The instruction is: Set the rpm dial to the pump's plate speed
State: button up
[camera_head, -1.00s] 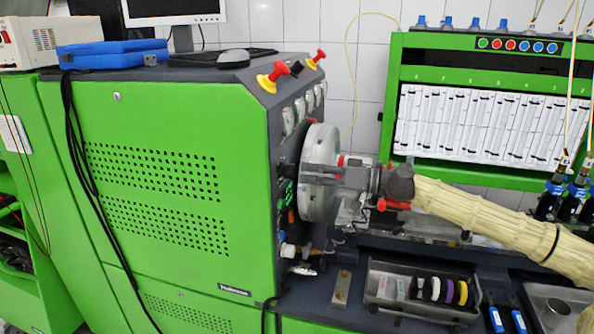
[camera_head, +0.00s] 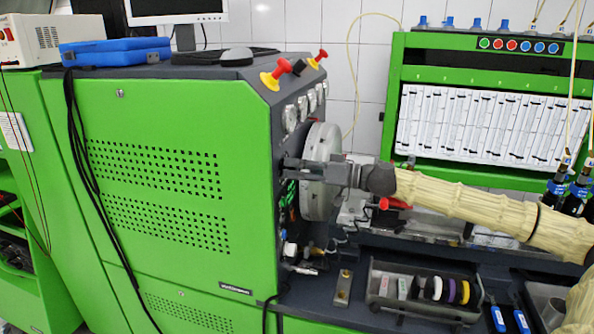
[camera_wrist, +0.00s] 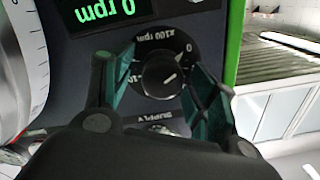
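The rpm dial (camera_wrist: 161,74) is a round black knob with a white pointer line, on a black scale marked "x100 rpm" and "0", upside down in the wrist view. The green display (camera_wrist: 106,8) beside it reads "0 rpm". My gripper (camera_wrist: 160,85) is open, with one green finger on each side of the dial; I cannot tell whether either touches it. In the head view my gripper (camera_head: 290,168) is at the front edge of the green cabinet, near the panel, and the dial is hidden. The pump's plate is not readable in either view.
The green cabinet (camera_head: 180,190) stands left of my arm. A tray (camera_head: 420,300) of coloured rings sits below. A "SUPPLY" control (camera_wrist: 158,126) is partly hidden near the dial.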

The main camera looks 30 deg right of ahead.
jog(key=c, duration=0.9)
jog(key=shift+m, duration=0.3)
jog(key=m+p, duration=0.1)
jog(key=m, duration=0.2)
jog(key=m+p, duration=0.1)
jog(key=m, duration=0.3)
jog(key=m+p, duration=0.1)
jog(key=m, duration=0.3)
jog(key=shift+m+p, duration=0.95)
jog(key=shift+m, duration=1.25)
